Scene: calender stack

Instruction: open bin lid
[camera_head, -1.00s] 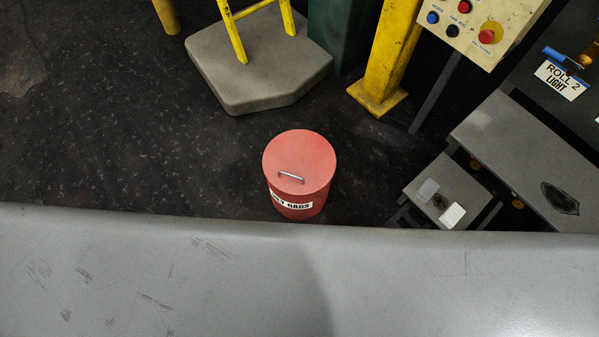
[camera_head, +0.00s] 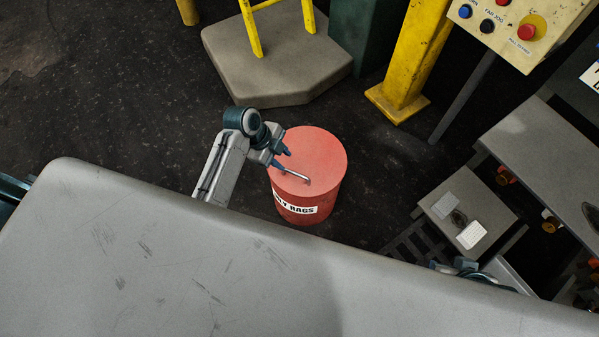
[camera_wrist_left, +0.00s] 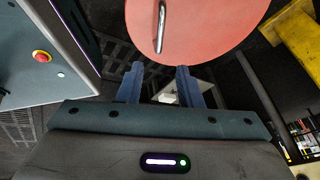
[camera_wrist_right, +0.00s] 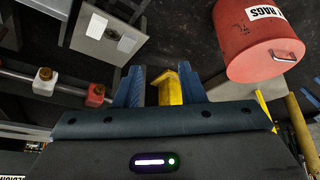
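The red round bin (camera_head: 318,194) stands upright on the dark floor with its red lid (camera_head: 318,150) on top. A metal bar handle (camera_head: 291,174) runs across the lid. My left gripper (camera_head: 283,157) is at the left side of the lid, close to the handle's left end. In the left wrist view my left gripper (camera_wrist_left: 160,82) is open and empty, with the handle (camera_wrist_left: 161,27) ahead of it. In the right wrist view my right gripper (camera_wrist_right: 158,84) is open and apart from the bin (camera_wrist_right: 262,50). Contact between left fingers and lid cannot be told.
A grey platform (camera_head: 270,80) with a yellow ladder and a yellow post (camera_head: 405,65) stand behind the bin. A control box (camera_head: 515,30) is at upper right. A small grey table (camera_head: 455,190) is right of the bin. Bare floor lies left.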

